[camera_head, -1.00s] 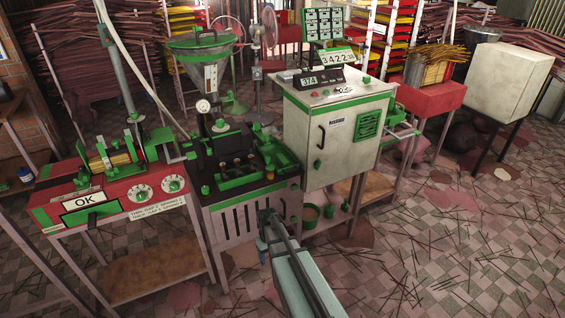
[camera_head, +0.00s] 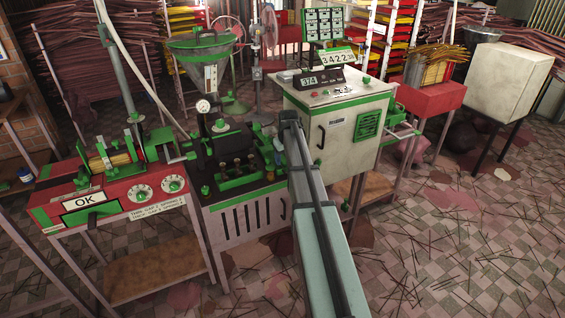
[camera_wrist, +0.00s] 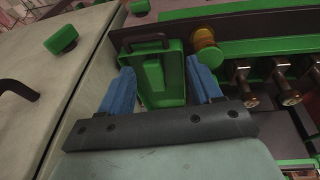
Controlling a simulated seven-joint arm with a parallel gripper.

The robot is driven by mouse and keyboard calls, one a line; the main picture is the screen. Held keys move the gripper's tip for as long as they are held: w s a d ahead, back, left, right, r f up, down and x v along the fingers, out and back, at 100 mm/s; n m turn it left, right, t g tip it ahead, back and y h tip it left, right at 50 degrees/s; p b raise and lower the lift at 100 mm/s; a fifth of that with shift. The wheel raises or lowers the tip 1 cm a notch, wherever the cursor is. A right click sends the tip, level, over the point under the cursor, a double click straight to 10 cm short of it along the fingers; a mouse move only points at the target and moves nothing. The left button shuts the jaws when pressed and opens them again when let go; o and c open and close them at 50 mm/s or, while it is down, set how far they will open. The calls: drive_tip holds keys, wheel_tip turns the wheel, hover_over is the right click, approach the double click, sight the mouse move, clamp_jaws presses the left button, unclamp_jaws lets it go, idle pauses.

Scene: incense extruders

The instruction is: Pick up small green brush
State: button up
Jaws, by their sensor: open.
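In the wrist view, my gripper (camera_wrist: 160,68) has its two blue fingers apart, with nothing held between them. A green tray-like holder (camera_wrist: 176,75) lies between and beyond the fingers. A narrow green block (camera_wrist: 153,75) with a dark loop at its far end sits in it; this may be the small green brush, but I cannot tell for sure. Contact between fingers and holder is unclear. In the head view, my arm covers the right end of the machine table, and the brush and fingertips cannot be made out there.
The grey control cabinet (camera_head: 350,140) stands close to my arm. It also shows at left in the wrist view (camera_wrist: 50,85). Green-handled parts (camera_head: 236,165) stand on the black-topped machine. A yellow-brown spool (camera_wrist: 207,50) and metal nozzles (camera_wrist: 284,80) lie right of my gripper.

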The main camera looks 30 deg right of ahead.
drive_tip(key=w+d+r+g+y, duration=0.1)
drive_tip(key=w+d+r+g, duration=0.15)
drive_tip(key=w+r, duration=0.4)
drive_tip(key=shift+t, duration=0.45)
drive_tip(key=f, duration=0.4)
drive_tip(key=w+f, duration=0.1)
drive_tip(key=f, duration=0.4)
drive_tip(key=w+f, duration=0.1)
drive_tip(key=f, duration=0.4)
drive_tip(key=shift+d+f, duration=0.1)
drive_tip(key=shift+d, duration=0.1)
drive_tip(key=shift+c, duration=0.5)
drive_tip(key=c, duration=0.9)
drive_tip(key=shift+c, duration=0.2)
wheel_tip(320, 180, up, 10)
drive_tip(key=shift+r, duration=0.1)
